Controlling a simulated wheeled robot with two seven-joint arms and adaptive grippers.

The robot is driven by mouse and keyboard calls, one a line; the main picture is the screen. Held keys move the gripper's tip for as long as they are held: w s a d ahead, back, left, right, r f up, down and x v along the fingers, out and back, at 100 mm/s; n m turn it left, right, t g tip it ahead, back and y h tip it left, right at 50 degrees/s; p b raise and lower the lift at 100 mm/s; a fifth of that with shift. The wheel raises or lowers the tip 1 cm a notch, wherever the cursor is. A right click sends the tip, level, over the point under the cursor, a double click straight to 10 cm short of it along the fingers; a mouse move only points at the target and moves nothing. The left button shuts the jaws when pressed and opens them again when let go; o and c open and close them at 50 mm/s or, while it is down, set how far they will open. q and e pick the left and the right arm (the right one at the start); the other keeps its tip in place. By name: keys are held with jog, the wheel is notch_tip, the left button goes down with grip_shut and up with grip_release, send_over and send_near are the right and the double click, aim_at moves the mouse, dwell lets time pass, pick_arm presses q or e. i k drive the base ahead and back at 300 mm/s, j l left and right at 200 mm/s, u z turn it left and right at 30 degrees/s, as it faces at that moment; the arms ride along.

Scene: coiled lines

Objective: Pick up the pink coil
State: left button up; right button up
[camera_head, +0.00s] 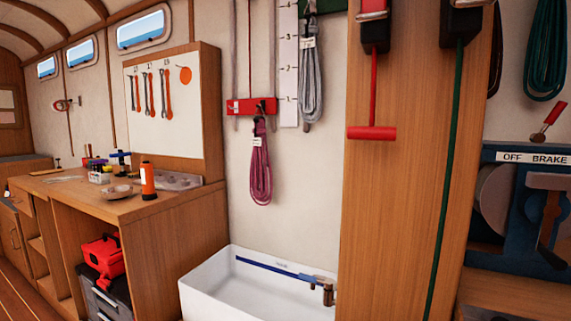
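The pink coil (260,172) hangs on the pale wall near the middle of the view, below a red block (251,106). A small white tag (257,142) sits on its upper part. The coil hangs straight down, clear of the white basin below it. Neither of my grippers shows in this view.
A white basin (210,291) stands below the coil. A grey coil (311,85) hangs to its upper right. A wooden panel (404,200) with a red T-handle (372,133) stands at right. A workbench (130,204) with an orange torch (148,182) is at left.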

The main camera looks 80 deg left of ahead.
aim_at(258, 176)
jog(key=j+u, duration=0.15)
jog(key=u, duration=2.85)
